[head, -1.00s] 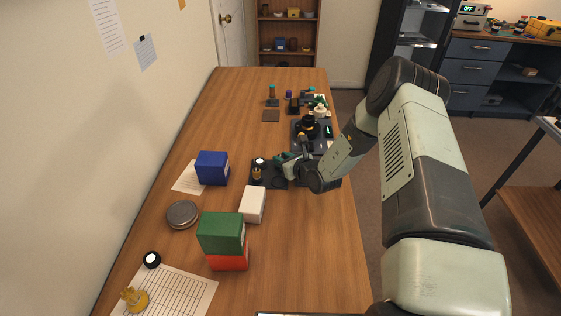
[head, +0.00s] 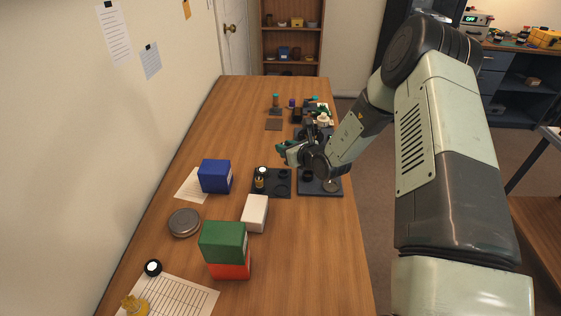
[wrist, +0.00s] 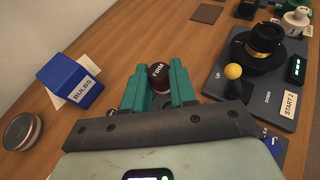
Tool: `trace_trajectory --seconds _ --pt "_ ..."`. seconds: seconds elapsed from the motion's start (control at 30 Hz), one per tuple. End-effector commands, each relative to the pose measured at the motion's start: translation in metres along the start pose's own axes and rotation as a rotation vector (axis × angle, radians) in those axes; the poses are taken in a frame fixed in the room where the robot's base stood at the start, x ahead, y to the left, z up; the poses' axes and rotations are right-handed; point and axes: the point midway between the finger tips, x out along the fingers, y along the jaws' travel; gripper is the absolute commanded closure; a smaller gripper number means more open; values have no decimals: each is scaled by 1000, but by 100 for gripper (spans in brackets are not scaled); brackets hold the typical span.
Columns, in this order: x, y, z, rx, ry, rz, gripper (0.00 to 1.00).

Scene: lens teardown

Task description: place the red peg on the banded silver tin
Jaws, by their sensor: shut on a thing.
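My gripper (wrist: 160,82), with teal fingers, is shut on a dark red peg (wrist: 158,74) with a white-lettered label on its top. In the head view my gripper (head: 285,151) is above the table near the black tray, and the peg cannot be made out there. The silver tin (head: 184,223) is round and flat, lying on the left of the table near the wall. It also shows at the left edge of the wrist view (wrist: 21,131), with a band around its side. The gripper is well apart from it.
A blue box (head: 214,176) stands between the gripper and the tin. A white box (head: 255,213) and a green box (head: 222,242) on a red one (head: 230,271) stand nearer. The black tray (head: 271,192) holds a small bottle. The tin's top looks clear.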

Motion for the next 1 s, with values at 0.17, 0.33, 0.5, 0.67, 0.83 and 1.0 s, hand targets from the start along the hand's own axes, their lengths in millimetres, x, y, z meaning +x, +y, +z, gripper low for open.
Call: trace_trajectory --seconds 0.17,0.33,0.5,0.67,0.83,1.0 --pt "-5 0 12 -1 0 0 100" --pt "-2 17 16 -11 0 34 100" --pt "7 80 25 -61 2 166 100" --pt "9 167 33 -135 4 349 100" --pt "-2 252 36 -211 4 533 100" --pt "-17 310 37 -267 2 662 100"
